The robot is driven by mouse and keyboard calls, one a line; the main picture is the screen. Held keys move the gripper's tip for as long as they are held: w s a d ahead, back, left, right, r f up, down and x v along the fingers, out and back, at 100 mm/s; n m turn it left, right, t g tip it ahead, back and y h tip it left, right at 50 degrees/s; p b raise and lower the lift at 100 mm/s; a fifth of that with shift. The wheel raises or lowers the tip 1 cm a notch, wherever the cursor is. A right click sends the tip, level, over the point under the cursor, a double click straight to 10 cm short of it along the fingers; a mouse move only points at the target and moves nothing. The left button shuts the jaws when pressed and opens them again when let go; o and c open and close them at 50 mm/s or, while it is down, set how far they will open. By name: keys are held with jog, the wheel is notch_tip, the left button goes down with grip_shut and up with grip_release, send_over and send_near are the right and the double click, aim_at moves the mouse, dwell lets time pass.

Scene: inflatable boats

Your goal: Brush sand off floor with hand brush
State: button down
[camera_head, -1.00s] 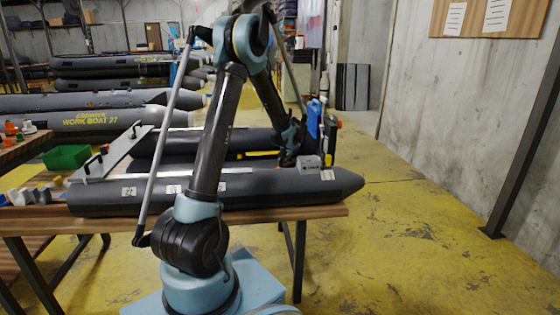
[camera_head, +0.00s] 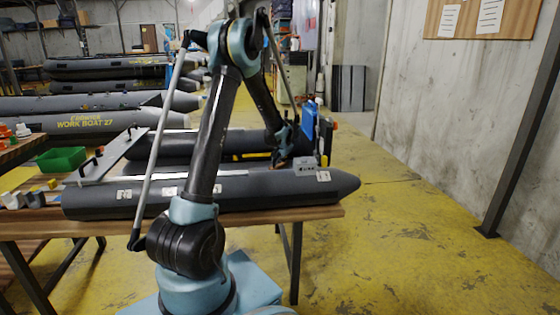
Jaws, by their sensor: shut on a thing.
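My gripper (camera_head: 282,157) is small and dark at the end of my arm, low over the far side of the near grey boat tube (camera_head: 255,190). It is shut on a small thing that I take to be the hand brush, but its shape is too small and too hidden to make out. The tube's top edge is just in front of the fingertips. The floor of the boat, between the near tube and the far tube (camera_head: 180,143), is mostly hidden behind the near tube and my arm. I cannot make out any sand.
The boat rests on a wooden table (camera_head: 265,217). A blue upright thing (camera_head: 310,123) stands at its right end, close to my gripper. A grey board (camera_head: 118,158) with black handles and a green bin (camera_head: 62,159) are at the left. The yellow floor (camera_head: 420,235) at the right is clear.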

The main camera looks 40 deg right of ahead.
jog(key=shift+w+a, duration=1.65)
jog(key=shift+a, duration=1.05)
jog(key=shift+w+a, duration=1.65)
jog(key=shift+a, duration=1)
jog(key=shift+w+a, duration=1.65)
jog(key=shift+a, duration=1.05)
notch_tip(320, 180, up, 6)
jog(key=shift+r, duration=0.15)
notch_tip(320, 180, up, 3)
jog(key=shift+f, duration=0.1)
jog(key=shift+f, duration=0.15)
